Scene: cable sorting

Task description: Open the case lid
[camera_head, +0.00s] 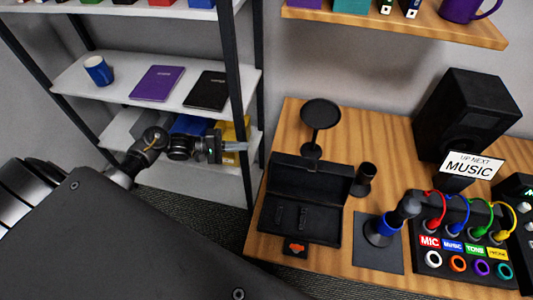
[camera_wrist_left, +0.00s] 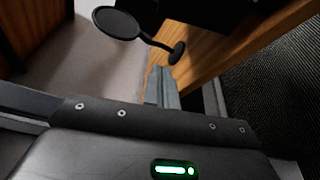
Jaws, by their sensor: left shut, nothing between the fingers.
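The black case (camera_head: 272,228) sits on the wooden desk. Its lid (camera_head: 322,177) stands raised along the back edge, and the inside with small dark items shows. My left gripper (camera_head: 240,147) is left of and behind the case, in front of the shelf rack. It is shut and empty, apart from the lid. In the left wrist view its fingers (camera_wrist_left: 162,88) are together, with the desk edge beyond them. A black shape at the top of that view is cut off, and I cannot tell what it is.
A round black disc on a stand (camera_head: 320,114) rises behind the case. A small black cylinder (camera_head: 364,178) stands right of it. A blue-banded stand on a dark mat (camera_head: 378,258), a panel with coloured cables (camera_head: 460,265) and a speaker (camera_head: 468,115) fill the right.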

